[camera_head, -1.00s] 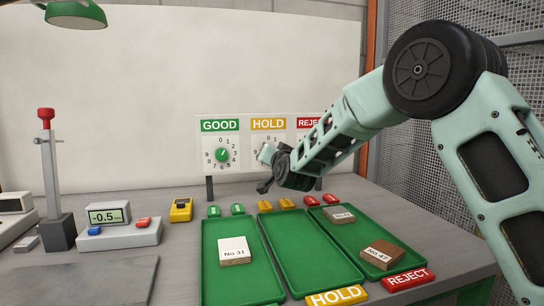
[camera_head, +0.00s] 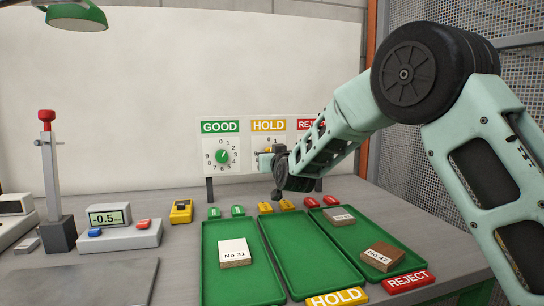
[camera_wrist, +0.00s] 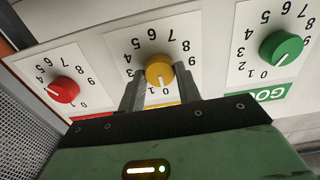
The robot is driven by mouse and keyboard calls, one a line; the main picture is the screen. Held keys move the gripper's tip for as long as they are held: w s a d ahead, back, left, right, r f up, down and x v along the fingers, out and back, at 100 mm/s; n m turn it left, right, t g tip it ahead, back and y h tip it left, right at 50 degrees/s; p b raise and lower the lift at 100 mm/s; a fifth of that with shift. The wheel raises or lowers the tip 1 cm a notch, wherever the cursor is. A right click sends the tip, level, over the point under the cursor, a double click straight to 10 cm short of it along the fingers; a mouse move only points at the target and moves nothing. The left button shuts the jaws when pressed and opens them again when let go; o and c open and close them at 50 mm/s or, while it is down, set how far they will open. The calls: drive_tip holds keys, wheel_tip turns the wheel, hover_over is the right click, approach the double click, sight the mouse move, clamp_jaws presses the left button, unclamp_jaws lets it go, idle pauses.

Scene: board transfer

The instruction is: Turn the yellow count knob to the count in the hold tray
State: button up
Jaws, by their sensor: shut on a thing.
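The yellow count knob (camera_wrist: 158,70) sits on the HOLD dial of the panel. My gripper (camera_wrist: 159,88) is shut on it, one finger on each side. The knob's pale mark points down in the wrist view, toward the low end of the upside-down dial; the fingers hide the digits there. In the head view my gripper (camera_head: 268,161) covers most of the HOLD dial. The green hold tray (camera_head: 305,257), the middle of three, shows no board on it.
The good tray (camera_head: 210,270) holds one board (camera_head: 234,251); the reject tray (camera_head: 392,238) holds two. A green knob (camera_wrist: 281,48) and a red knob (camera_wrist: 64,90) flank the yellow one. A scale (camera_head: 120,237) and a lever stand (camera_head: 58,205) are at left.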

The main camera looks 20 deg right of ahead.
drive_tip(key=shift+f, duration=0.15)
drive_tip(key=o, duration=1)
drive_tip(key=shift+c, duration=0.2)
drive_tip(key=s+b, duration=0.1)
drive_tip(key=s, duration=1.6)
drive_tip(key=shift+s, duration=0.25)
drive_tip(key=shift+s, duration=0.1)
